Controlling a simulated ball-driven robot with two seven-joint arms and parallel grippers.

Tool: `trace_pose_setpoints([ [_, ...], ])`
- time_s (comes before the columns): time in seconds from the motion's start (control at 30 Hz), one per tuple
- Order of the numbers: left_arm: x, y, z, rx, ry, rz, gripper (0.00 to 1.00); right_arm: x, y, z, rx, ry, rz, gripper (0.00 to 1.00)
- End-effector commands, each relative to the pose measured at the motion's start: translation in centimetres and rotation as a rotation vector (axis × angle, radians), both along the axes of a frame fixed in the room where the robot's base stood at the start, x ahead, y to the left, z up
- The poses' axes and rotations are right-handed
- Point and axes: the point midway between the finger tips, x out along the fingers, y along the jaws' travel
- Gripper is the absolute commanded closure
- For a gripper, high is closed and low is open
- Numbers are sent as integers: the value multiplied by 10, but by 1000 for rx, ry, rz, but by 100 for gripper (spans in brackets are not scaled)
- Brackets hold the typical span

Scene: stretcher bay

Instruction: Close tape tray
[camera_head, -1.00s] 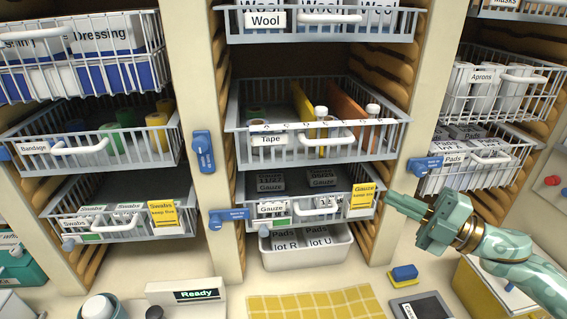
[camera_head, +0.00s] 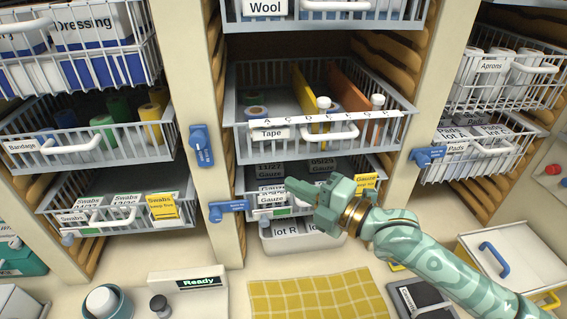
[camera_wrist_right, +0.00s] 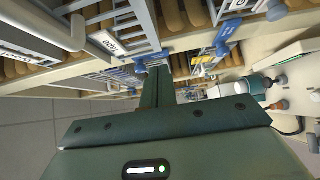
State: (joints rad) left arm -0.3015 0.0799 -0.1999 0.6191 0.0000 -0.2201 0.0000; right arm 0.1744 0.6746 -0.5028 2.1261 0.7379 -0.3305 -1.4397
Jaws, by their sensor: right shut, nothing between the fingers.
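The tape tray (camera_head: 240,134) is a grey wire basket in the middle column of the head view, pulled out from its bay. It has a "Tape" label, a white handle and a lettered front strip, and holds tape rolls, yellow and orange dividers and white-capped items. My right gripper (camera_head: 290,184) is shut and empty, below the tape tray's front and in front of the gauze tray (camera_head: 243,181), whose handle it hides. In the right wrist view, its narrow fingers (camera_wrist_right: 158,73) point at the shelving; whether they touch anything cannot be told. My left gripper is not in view.
A blue latch (camera_head: 201,146) hangs upright left of the tape tray. Other blue latches stand out sideways at the gauze tray (camera_head: 229,208) and right of the tape tray (camera_head: 428,155). The wool tray (camera_head: 390,22) is above. A yellow cloth (camera_head: 318,298) lies on the counter.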

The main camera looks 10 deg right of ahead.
Motion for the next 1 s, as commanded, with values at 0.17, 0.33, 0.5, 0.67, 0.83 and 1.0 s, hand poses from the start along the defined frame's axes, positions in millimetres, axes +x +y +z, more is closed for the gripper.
trace_pose_setpoints([
  [0.17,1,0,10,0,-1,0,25,29,19,2,-1,-2,-1,100],
  [0.33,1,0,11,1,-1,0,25,51,17,1,-1,-1,1,100],
  [0.5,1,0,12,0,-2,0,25,60,16,0,0,0,1,100],
  [0.67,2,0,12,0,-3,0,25,60,16,0,1,-1,1,100],
  [0.83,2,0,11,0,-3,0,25,61,15,0,1,-1,1,100],
  [1.0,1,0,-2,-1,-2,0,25,73,15,-3,-2,-5,0,100],
])
